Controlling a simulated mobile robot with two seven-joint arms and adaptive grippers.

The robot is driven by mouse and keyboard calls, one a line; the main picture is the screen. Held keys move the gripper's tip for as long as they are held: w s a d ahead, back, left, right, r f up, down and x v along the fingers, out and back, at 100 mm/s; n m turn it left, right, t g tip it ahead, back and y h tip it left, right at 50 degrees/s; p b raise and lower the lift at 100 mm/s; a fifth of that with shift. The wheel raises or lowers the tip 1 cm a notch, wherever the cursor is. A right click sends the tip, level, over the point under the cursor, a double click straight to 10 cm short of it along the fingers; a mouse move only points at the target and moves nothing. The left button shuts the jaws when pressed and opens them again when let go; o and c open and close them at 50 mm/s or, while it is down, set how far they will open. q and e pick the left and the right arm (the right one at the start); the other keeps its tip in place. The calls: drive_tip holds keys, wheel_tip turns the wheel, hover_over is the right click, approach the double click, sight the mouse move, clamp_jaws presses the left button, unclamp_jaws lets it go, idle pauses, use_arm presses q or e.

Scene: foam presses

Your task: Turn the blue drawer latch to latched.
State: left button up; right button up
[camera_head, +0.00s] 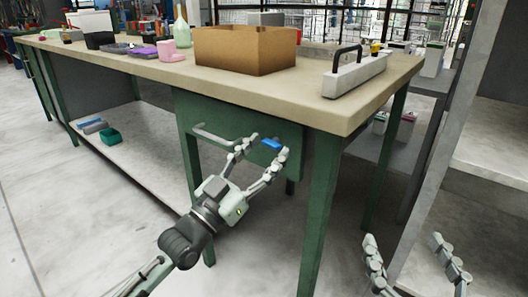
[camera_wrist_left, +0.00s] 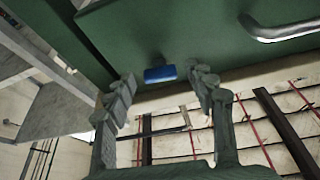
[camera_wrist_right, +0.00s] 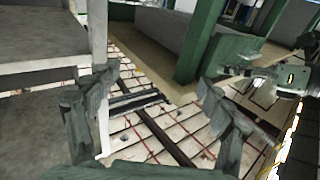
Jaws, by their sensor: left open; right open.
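The blue drawer latch (camera_head: 271,144) is a small blue bar on the green drawer front (camera_head: 222,118) under the workbench. It lies roughly level, and it also shows in the left wrist view (camera_wrist_left: 160,74). My left gripper (camera_head: 263,148) is open in front of the drawer, with a finger on each side of the latch in the picture. In the left wrist view a gap shows between the latch and both fingers (camera_wrist_left: 162,82). My right gripper (camera_head: 404,243) is open and empty at the lower right, well away from the drawer. It also shows open in the right wrist view (camera_wrist_right: 145,82).
A grey drawer handle (camera_head: 212,136) sticks out left of the latch. The bench top (camera_head: 330,108) holds a cardboard box (camera_head: 245,50) and a grey block with a black handle (camera_head: 354,76). A green bench leg (camera_head: 318,215) stands right of my left gripper. Grey shelving (camera_head: 490,145) is at right.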

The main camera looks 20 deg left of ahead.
use_arm(q)
drive_tip(key=c, duration=1.2)
drive_tip(key=shift+o, duration=0.2)
drive_tip(key=shift+n+y+p, duration=0.3)
drive_tip(key=shift+n+p, duration=0.6)
drive_tip(key=shift+n, duration=0.1)
use_arm(e)
drive_tip(key=d+f+g+h, duration=0.2)
drive_tip(key=d+f+g, duration=0.2)
drive_tip(key=f, duration=0.4)
drive_tip(key=shift+s+d+f+h, duration=0.25)
drive_tip(key=shift+f+h, duration=0.05)
drive_tip(key=shift+f, duration=0.05)
use_arm(q)
drive_tip(key=o, duration=1.2)
drive_tip(key=shift+c, duration=0.2)
drive_tip(key=v, duration=1.2)
